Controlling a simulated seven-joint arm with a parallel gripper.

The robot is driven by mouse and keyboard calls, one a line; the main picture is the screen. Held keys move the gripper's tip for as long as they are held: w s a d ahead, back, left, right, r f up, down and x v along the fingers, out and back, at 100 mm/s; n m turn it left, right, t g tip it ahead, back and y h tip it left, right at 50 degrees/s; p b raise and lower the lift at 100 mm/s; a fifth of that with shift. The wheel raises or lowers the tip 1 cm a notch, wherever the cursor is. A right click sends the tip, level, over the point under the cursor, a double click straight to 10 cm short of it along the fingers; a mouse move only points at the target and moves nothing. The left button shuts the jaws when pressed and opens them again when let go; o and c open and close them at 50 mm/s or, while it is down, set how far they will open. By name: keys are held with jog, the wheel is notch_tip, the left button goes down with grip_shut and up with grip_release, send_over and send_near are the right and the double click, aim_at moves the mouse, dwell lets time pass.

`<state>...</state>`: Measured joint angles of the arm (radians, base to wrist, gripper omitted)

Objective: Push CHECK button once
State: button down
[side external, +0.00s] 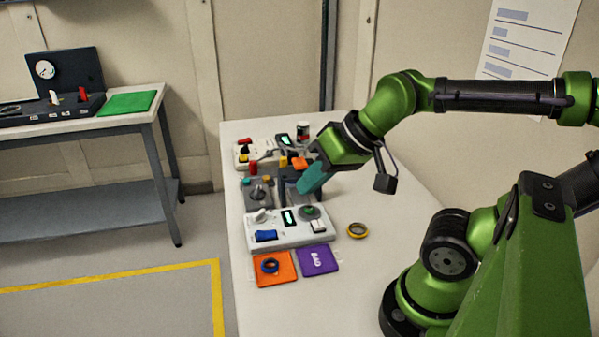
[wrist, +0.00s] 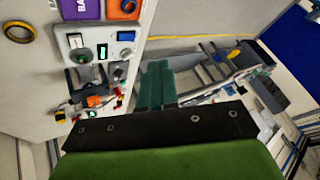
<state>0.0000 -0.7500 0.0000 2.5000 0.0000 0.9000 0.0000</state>
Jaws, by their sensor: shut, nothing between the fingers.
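No CHECK label is readable in either view, so I cannot tell which control is the CHECK button. A white control panel (side external: 288,240) sits mid-table in the side external view. It carries a blue rocker (side external: 266,236), a lit green display (side external: 290,217), a round dark-green control (side external: 310,211) and a small white control (side external: 319,226). The panel also shows at upper left in the wrist view (wrist: 90,29). My gripper (side external: 305,188), with teal fingers, is shut and empty, pointing down behind the panel in the side view. Its fingers (wrist: 158,68) appear right of the panel in the wrist view.
Behind the panel are a grey box with a knob (side external: 258,192) and several cluttered devices. A yellow tape ring (side external: 357,230) lies right of the panel. Orange (side external: 283,273) and purple (side external: 318,260) pads lie in front. The table's front right is clear.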

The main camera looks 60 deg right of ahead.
jog(key=m+g+y, duration=0.1)
jog(key=m+y, duration=0.4)
jog(key=m, duration=2.6)
send_over(322, 222)
notch_tip(322, 222, down, 10)
jog(key=shift+w+r, duration=0.1)
jog(key=shift+f, duration=4.4)
